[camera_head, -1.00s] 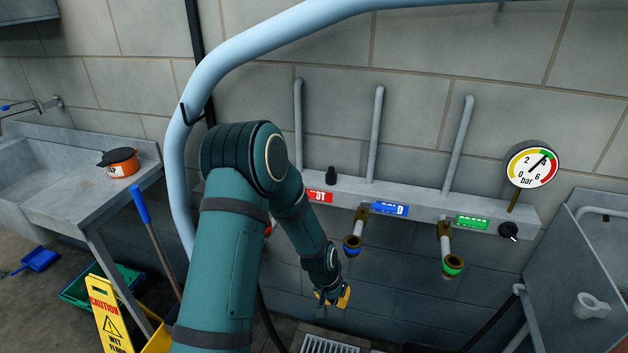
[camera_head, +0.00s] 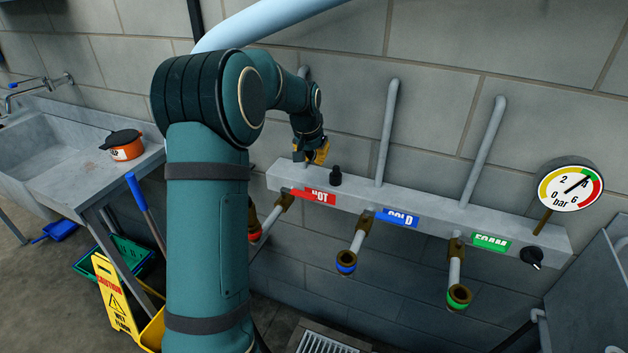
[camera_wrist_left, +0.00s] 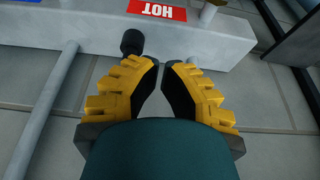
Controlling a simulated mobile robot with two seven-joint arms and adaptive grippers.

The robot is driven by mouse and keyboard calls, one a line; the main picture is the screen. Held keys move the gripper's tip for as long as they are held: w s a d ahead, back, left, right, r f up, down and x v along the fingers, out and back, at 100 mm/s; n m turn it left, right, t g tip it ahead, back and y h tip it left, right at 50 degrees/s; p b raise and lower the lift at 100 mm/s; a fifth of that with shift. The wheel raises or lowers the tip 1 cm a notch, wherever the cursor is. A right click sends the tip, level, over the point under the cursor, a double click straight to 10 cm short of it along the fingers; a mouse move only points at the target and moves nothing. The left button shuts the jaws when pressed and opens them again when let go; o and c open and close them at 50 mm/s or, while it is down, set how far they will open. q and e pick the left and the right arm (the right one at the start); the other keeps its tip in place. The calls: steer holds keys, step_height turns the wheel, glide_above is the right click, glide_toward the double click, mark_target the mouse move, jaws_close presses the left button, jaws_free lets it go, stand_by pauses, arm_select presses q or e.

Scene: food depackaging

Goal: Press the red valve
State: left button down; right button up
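The red valve (camera_head: 254,222) is a pipe outlet with a red ring and a brass fitting, below the red HOT label (camera_head: 313,196). My left arm partly hides it in the head view. My left gripper (camera_head: 321,155), with yellow fingers and black pads, is above the grey ledge, left of a black knob (camera_head: 335,176). In the left wrist view its fingertips (camera_wrist_left: 162,64) are almost together with nothing between them. My right gripper is not in view.
The grey ledge (camera_head: 438,208) also carries a blue-ringed valve (camera_head: 347,259), a green-ringed valve (camera_head: 458,294) and a pressure gauge (camera_head: 570,190). Vertical pipes (camera_head: 388,130) rise behind it. A sink (camera_head: 70,150) with an orange pot (camera_head: 125,147) stands left, near a yellow caution sign (camera_head: 113,293).

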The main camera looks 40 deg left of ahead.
mark_target(320, 184)
arm_select(q)
steer(key=x, duration=0.9)
steer(key=shift+w+f+b, duration=0.15)
steer(key=shift+f+b, duration=0.1)
steer(key=shift+b, duration=0.15)
steer(key=shift+f, duration=0.35)
steer(key=s, duration=0.1)
steer(key=s+d, duration=0.1)
steer(key=shift+s+r, duration=0.2)
steer(key=shift+s, duration=0.2)
steer(key=shift+s+d+f, duration=0.1)
steer(key=shift+s, duration=0.25)
